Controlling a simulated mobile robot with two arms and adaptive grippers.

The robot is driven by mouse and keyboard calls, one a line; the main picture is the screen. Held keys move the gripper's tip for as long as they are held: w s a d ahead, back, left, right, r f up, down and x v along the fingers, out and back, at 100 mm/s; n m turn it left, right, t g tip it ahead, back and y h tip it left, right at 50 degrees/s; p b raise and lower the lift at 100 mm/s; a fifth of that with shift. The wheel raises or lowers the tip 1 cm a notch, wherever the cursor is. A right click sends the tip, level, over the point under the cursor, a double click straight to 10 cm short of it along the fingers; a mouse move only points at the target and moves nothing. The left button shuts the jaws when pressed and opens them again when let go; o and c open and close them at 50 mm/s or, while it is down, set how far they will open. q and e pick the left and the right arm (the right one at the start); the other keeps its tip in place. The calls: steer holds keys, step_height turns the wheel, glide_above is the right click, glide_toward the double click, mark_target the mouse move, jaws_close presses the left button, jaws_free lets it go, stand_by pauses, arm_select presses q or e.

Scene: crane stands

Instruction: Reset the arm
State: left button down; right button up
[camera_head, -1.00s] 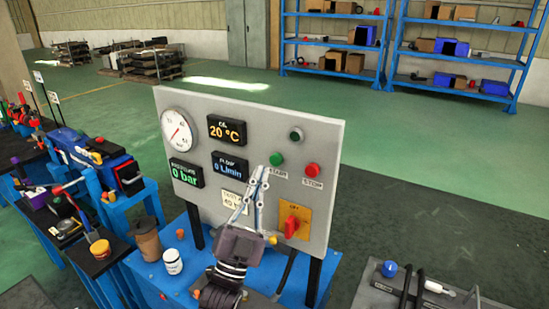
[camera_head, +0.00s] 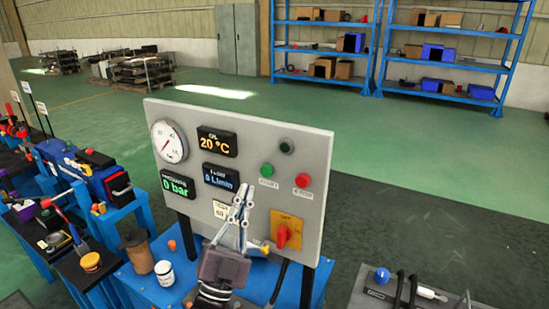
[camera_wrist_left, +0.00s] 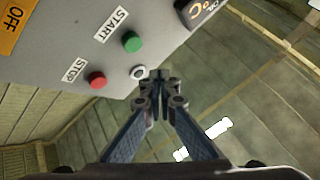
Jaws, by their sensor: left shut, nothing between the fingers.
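My left gripper (camera_head: 243,190) is in front of the grey control panel (camera_head: 255,130), its fingers pointing up and its fingertips together with nothing between them. The fingertips appear below and left of the green START button (camera_head: 266,170). The red STOP button (camera_head: 302,181) and the red switch on an orange plate (camera_head: 283,236) are to their right. In the left wrist view the shut fingertips (camera_wrist_left: 160,77) appear just beside a small round white-rimmed fitting (camera_wrist_left: 139,72) on the panel; the gap in depth is unclear. The right gripper is not in view.
A blue table (camera_head: 150,292) carries a white jar (camera_head: 164,272) and a brown cup (camera_head: 138,250), left of my left arm. A grey bench (camera_head: 370,300) with a blue-knobbed tool is at lower right. Green floor (camera_head: 420,160) is open behind the panel.

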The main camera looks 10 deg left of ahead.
arm_select(q)
steer(key=s+a+f+n+g+y, duration=0.2)
steer(key=f+g, duration=0.2)
steer(key=f, duration=0.4)
steer(key=s+a+f+n+g+y, duration=0.15)
steer(key=f+g, duration=0.25)
steer(key=f, duration=0.4)
steer(key=s+a+f+n+g+y, duration=0.15)
steer(key=f+g, duration=0.25)
steer(key=f, duration=0.4)
steer(key=s+a+f+n+g+y, duration=0.15)
steer(key=s+f+g, duration=0.4)
steer(key=s, duration=0.75)
steer(key=s+a+f+n+g+y, duration=0.15)
steer(key=s+f+g, duration=0.4)
steer(key=s, duration=0.65)
step_height(320, 180, down, 28)
steer(key=s, duration=0.3)
steer(key=s+a+f+g, duration=0.1)
steer(key=s+a+f, duration=0.1)
steer(key=s+f, duration=0.6)
steer(key=s+a+f+b, duration=0.1)
steer(key=s+f, duration=0.7)
steer(key=shift+s+a+g+h, duration=0.3)
steer(key=shift+a+g, duration=0.05)
steer(key=shift+g, duration=0.05)
